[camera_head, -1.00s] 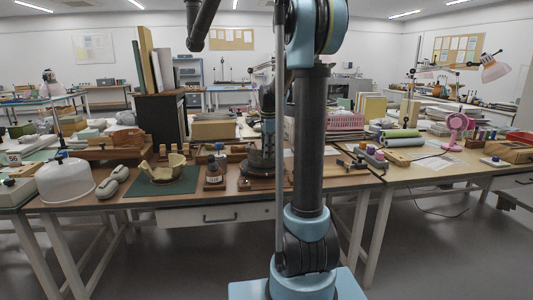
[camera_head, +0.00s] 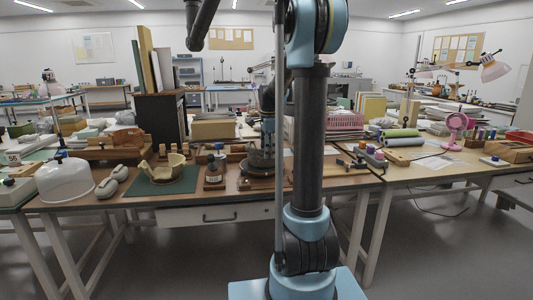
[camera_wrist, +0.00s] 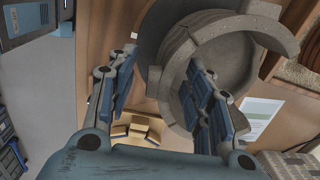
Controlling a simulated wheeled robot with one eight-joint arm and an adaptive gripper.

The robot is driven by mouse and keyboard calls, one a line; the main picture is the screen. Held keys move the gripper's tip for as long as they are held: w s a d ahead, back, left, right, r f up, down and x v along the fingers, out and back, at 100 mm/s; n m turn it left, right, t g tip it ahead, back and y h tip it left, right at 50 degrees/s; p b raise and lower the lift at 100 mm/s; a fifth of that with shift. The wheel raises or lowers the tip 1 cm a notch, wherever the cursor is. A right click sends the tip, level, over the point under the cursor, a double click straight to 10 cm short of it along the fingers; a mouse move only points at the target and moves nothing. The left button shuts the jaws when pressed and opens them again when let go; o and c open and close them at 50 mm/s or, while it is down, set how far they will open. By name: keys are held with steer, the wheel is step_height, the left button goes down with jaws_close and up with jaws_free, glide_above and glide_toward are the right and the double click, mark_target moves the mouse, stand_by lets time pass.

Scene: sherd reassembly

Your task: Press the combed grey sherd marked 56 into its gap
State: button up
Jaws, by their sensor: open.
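A grey vessel (camera_wrist: 176,62) with an open, thick-walled mouth stands beneath my gripper (camera_wrist: 162,60) in the wrist view. A curved lighter grey piece (camera_wrist: 262,30) lies along the vessel's upper right edge; I cannot tell whether it is seated in the wall. In the head view the vessel (camera_head: 258,160) sits on a low stand (camera_head: 256,183), partly behind my column; my fingers cannot be made out there.
A pale broken bowl (camera_head: 170,173) rests on a green mat (camera_head: 150,188) to the left. A small dark bottle-like item (camera_head: 212,180) stands between it and the vessel. A white dome (camera_head: 64,180) is at the table's left. Small wooden blocks (camera_wrist: 138,132) lie near the vessel.

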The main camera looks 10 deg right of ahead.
step_height(320, 180, up, 12)
steer(key=shift+s+f, duration=0.15)
steer(key=shift+s, duration=0.05)
stand_by(0.4)
steer(key=s+f+n, duration=0.4)
steer(key=s, duration=0.5)
steer(key=s+f+n+t, duration=0.1)
steer(key=s+f+n, duration=0.3)
steer(key=s, duration=0.5)
steer(key=s+f+n, duration=0.4)
steer(key=s+f, duration=0.1)
steer(key=s, duration=0.5)
steer(key=s+f+n, duration=0.5)
steer(key=s+f, duration=0.3)
steer(key=f, duration=0.2)
steer(key=shift+s+t, duration=0.2)
steer(key=shift+t, duration=0.2)
steer(key=shift+a, duration=0.1)
steer(key=shift+w+f, duration=0.15)
steer(key=shift+w, duration=0.25)
